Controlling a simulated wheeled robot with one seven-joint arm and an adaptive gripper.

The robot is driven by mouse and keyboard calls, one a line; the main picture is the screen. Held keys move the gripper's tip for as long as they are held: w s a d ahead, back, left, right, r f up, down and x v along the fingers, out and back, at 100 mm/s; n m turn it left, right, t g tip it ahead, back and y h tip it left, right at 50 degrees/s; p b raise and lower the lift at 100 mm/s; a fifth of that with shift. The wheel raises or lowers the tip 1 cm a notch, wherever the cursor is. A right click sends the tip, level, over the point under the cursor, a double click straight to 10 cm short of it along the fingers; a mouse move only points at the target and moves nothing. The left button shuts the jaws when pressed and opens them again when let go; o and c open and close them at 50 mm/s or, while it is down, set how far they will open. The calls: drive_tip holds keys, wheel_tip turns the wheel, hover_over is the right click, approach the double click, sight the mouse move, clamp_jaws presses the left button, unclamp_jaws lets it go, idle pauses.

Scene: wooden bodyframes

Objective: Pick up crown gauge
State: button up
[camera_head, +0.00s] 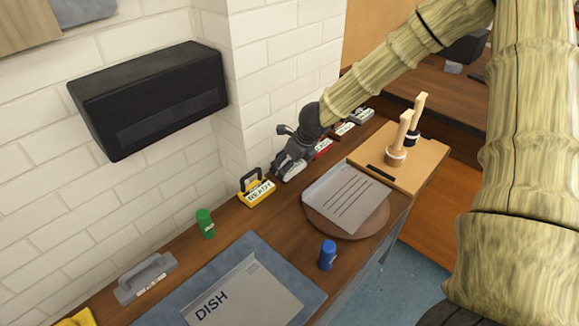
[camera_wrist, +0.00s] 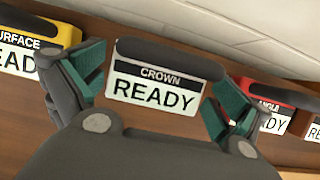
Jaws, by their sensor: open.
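The crown gauge (camera_wrist: 158,88) lies on the wooden counter, a dark-topped block with a white label reading CROWN READY. In the wrist view it sits between and just beyond the two open fingers of my gripper (camera_wrist: 153,95), with a gap on each side. In the head view my gripper (camera_head: 290,158) is over the row of gauges by the wall and hides most of the crown gauge (camera_head: 290,171); only part of its pale label shows beneath. My gripper is open and empty.
A yellow gauge marked READY (camera_head: 257,191) stands left of the crown gauge, and a red gauge (camera_head: 323,148) stands right. The wall runs close behind. A grey sheet (camera_head: 345,197) on a round board, green cylinder (camera_head: 205,223) and blue cylinder (camera_head: 328,255) are nearby.

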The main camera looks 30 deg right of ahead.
drive_tip(key=shift+c, duration=0.2)
drive_tip(key=c, duration=0.9)
drive_tip(key=shift+r, duration=0.1)
